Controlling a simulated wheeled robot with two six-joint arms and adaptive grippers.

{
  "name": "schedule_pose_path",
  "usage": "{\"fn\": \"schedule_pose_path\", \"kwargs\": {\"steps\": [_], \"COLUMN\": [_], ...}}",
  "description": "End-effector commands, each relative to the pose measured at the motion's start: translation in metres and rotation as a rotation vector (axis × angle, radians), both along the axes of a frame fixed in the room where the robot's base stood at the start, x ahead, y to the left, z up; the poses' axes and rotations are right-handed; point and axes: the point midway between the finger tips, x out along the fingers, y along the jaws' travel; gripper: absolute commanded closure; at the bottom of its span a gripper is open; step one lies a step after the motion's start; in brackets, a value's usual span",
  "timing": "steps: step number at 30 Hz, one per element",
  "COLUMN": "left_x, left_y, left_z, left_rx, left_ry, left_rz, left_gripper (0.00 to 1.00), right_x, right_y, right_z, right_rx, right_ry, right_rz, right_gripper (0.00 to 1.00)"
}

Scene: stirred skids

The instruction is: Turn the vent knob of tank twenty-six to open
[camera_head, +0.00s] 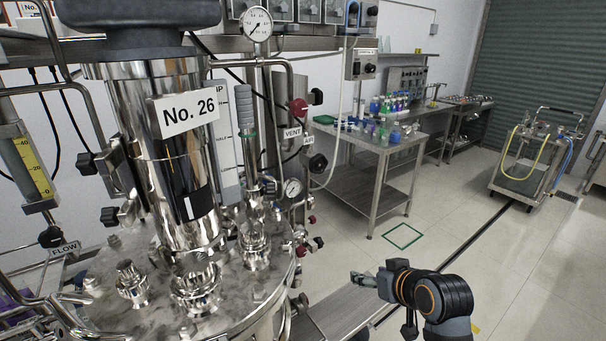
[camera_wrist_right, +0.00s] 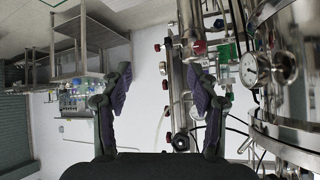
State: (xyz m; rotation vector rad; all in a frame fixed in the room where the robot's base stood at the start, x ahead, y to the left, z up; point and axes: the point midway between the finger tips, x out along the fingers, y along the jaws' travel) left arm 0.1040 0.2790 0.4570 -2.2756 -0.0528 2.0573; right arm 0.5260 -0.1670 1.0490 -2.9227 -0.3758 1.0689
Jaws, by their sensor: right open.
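Tank twenty-six (camera_head: 165,160) is the shiny steel vessel at the left of the head view, with a "No. 26" sign. To its right, a red knob (camera_head: 298,106) sits on the piping just above a "VENT" label (camera_head: 292,132). My right gripper (camera_head: 363,279) is low in the head view, right of the tank and well apart from the knob. In the right wrist view its fingers (camera_wrist_right: 162,98) are spread with nothing between them. That view appears upside down; several red knobs show there, and I cannot tell which is the vent knob. My left gripper is not visible.
A black knob (camera_head: 318,162) sits below the "AIR" label, near a small gauge (camera_head: 292,187). More red-capped valves are lower on the pipes. A steel bench (camera_head: 372,150) with bottles stands behind, and a cart (camera_head: 525,185) at right. Floor between them is clear.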

Motion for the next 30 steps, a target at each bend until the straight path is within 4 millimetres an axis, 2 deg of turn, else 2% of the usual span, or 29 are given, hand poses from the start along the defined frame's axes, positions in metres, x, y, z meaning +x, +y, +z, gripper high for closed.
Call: {"fn": "schedule_pose_path", "kwargs": {"steps": [1, 3, 5, 7, 8, 9, 12, 15, 18, 23, 26, 30], "left_x": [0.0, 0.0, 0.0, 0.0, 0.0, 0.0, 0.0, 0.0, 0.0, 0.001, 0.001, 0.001], "left_y": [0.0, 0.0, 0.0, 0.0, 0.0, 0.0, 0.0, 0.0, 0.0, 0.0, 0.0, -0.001], "left_z": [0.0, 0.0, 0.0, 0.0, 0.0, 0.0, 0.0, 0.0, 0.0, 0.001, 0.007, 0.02], "left_rx": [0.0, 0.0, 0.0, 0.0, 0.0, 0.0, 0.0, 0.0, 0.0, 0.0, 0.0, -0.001], "left_ry": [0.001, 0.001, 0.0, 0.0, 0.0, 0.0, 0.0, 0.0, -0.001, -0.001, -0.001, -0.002], "left_rz": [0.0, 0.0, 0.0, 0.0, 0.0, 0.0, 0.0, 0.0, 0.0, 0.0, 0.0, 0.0], "left_gripper": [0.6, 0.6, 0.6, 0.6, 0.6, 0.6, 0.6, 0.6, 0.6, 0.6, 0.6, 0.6], "right_x": [0.017, 0.038, 0.053, 0.067, 0.072, 0.076, 0.078, 0.074, 0.071, 0.073, 0.082, 0.107], "right_y": [0.008, 0.021, 0.032, 0.047, 0.053, 0.062, 0.081, 0.093, 0.099, 0.101, 0.107, 0.124], "right_z": [0.028, 0.068, 0.106, 0.157, 0.179, 0.21, 0.281, 0.325, 0.344, 0.348, 0.349, 0.351], "right_rx": [0.025, 0.055, 0.082, 0.113, 0.125, 0.142, 0.173, 0.19, 0.196, 0.198, 0.201, 0.201], "right_ry": [-0.062, -0.148, -0.226, -0.324, -0.367, -0.424, -0.554, -0.635, -0.671, -0.675, -0.671, -0.669], "right_rz": [0.021, 0.056, 0.089, 0.135, 0.155, 0.184, 0.252, 0.299, 0.319, 0.321, 0.323, 0.322], "right_gripper": [0.4, 0.4, 0.4, 0.4, 0.4, 0.4, 0.4, 0.4, 0.4, 0.4, 0.4, 0.4]}}
